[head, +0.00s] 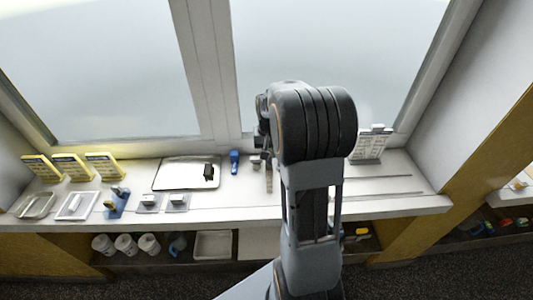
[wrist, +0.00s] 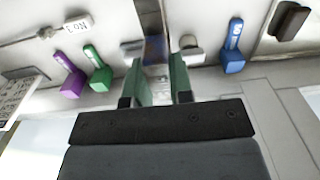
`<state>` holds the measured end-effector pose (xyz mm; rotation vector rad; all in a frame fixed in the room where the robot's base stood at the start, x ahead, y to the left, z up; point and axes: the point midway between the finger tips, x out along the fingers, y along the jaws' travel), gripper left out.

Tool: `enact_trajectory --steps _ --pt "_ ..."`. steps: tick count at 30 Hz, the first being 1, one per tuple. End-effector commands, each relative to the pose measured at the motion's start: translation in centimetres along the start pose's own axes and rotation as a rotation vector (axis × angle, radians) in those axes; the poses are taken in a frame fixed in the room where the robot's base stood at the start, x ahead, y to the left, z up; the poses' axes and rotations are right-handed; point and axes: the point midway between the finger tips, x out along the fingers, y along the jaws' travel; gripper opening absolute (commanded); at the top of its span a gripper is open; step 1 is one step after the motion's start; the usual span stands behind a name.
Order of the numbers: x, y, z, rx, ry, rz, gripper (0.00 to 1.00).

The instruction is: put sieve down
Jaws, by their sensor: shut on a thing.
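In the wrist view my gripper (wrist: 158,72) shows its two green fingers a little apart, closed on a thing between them. A shiny grey-brown strip (wrist: 151,22) runs away from between the fingertips; I take it to be part of the sieve, but its full shape is not clear. Pale rounded pieces show just outside both fingertips, and I cannot tell whether they belong to it. In the head view my arm hides most of the gripper and what it holds. I cannot tell whether the sieve touches the counter (head: 235,205).
A tray (head: 165,181) carries a dark block (head: 208,171). A blue tool (head: 234,161) stands right of it. Purple (wrist: 72,78) and green (wrist: 97,70) tools stand left in the wrist view. Yellow signs (head: 103,164) and small trays (head: 76,206) fill the counter's left. A sign (head: 371,147) stands right.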

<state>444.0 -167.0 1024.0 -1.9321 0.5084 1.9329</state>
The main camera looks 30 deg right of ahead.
Motion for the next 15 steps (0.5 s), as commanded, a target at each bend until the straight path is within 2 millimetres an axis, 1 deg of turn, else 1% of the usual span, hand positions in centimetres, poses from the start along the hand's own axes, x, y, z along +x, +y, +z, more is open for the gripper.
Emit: enact_trajectory --steps 3,10,14,15 --pt "0.52 -0.02 0.05 -0.001 -0.001 0.000 0.00" --pt "0.52 -0.02 0.04 -0.001 0.000 0.000 0.00" --pt "0.88 -0.01 0.04 -0.001 0.000 0.000 0.00" --pt "0.86 -0.01 0.05 0.000 0.000 0.000 0.23"
